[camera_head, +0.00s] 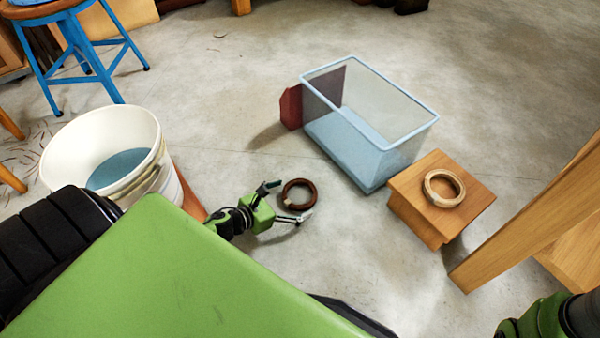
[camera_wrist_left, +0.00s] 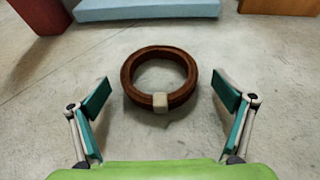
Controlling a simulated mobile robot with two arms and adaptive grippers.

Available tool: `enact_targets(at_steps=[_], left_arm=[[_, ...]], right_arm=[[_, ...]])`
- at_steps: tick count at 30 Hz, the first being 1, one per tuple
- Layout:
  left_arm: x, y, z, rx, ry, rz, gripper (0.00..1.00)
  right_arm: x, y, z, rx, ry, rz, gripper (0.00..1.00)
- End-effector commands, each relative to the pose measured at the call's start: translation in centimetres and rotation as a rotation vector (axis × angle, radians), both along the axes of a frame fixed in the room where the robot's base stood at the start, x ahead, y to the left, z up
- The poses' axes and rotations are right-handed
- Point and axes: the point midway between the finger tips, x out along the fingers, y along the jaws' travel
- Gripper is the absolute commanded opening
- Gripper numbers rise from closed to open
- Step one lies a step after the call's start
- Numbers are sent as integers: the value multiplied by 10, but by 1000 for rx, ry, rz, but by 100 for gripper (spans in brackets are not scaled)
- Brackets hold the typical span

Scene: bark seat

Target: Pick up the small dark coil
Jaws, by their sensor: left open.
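The small dark coil (camera_head: 299,195) is a dark brown ring lying on the concrete floor. In the left wrist view the coil (camera_wrist_left: 160,79) lies flat, with a pale square tag or clip on its near side. My left gripper (camera_head: 291,201) is open in the head view, its fingers pointing at the coil. In the left wrist view my left gripper (camera_wrist_left: 163,93) has one finger on each side of the coil, with a gap to it on both sides. Nothing is held. My right gripper does not show; only part of my right arm is at the lower right corner.
A clear bin with a blue rim (camera_head: 432,122) stands behind the coil. A wooden block (camera_head: 408,190) bears a pale ring (camera_head: 444,188) to the right. A white bucket (camera_head: 85,128) and a blue-legged stool (camera_head: 40,65) are on the left. Floor around the coil is clear.

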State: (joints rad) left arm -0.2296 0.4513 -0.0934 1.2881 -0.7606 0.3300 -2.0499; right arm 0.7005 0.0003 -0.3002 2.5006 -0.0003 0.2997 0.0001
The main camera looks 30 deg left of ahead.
Motion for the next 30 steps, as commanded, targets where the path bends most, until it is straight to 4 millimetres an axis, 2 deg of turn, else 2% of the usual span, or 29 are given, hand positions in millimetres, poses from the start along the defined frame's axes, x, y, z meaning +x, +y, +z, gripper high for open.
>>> enact_targets(at_steps=[3,10,11,15,16,25,30], left_arm=[[10,-2,-5,1,-1,1,94],[12,-3,-4,0,0,2,94],[11,-2,-4,-1,0,1,92],[11,-3,-4,0,0,1,56],[11,-3,-4,0,0,1,53],[11,-3,-4,0,0,1,53],[11,-3,3,-1,0,1,53]], right_arm=[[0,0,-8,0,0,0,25],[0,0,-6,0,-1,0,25],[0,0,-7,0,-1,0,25],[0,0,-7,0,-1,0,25],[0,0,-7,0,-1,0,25],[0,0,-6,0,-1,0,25],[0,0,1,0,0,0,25]])
